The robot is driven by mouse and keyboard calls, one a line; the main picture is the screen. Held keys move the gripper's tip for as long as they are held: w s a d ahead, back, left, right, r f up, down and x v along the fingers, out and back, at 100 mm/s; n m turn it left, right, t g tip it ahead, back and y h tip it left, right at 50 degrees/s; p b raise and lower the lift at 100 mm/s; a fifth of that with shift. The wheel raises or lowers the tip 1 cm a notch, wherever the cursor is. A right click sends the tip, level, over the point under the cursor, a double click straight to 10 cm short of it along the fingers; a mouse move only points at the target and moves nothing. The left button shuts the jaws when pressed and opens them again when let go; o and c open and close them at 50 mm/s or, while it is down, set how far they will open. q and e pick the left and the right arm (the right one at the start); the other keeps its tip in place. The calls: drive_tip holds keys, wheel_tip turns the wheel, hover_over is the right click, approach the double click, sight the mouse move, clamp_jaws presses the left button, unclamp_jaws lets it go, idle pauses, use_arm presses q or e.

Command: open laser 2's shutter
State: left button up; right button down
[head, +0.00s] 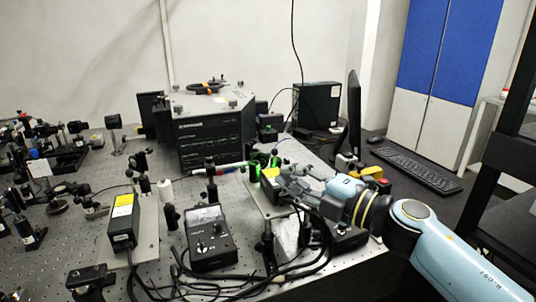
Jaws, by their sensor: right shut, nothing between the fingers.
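My right gripper (287,177) reaches in from the right, its fingers shut, over a raised metal plate (262,207). Its fingertips are close to a small dark box with a yellow label (270,175), which looks like a laser head; I cannot tell whether they touch it. A second black box with a yellow label (122,220) stands on a grey plate at the left front. No number is readable on either box, so I cannot tell which is laser 2. I cannot make out a shutter or its position. My left gripper is not in view.
A black meter (209,238) and thick black cables (255,287) lie in front of the raised plate. A large dark instrument (209,137) stands behind. Crowded optics fill the left. A monitor (353,115) and keyboard (414,166) stand on the right desk.

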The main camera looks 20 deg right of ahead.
drive_tip(key=shift+w, duration=0.1)
drive_tip(key=shift+w+a, duration=0.1)
drive_tip(key=shift+w, duration=0.2)
drive_tip(key=p+x, duration=0.1)
drive_tip(key=x, duration=0.8)
drive_tip(key=shift+w+a, duration=0.1)
drive_tip(key=shift+w, duration=0.15)
drive_tip(key=d, duration=0.3)
drive_tip(key=shift+w+d+f, duration=0.1)
drive_tip(key=shift+d+f, duration=0.05)
drive_tip(key=shift+d, duration=0.35)
drive_tip(key=shift+w, duration=0.1)
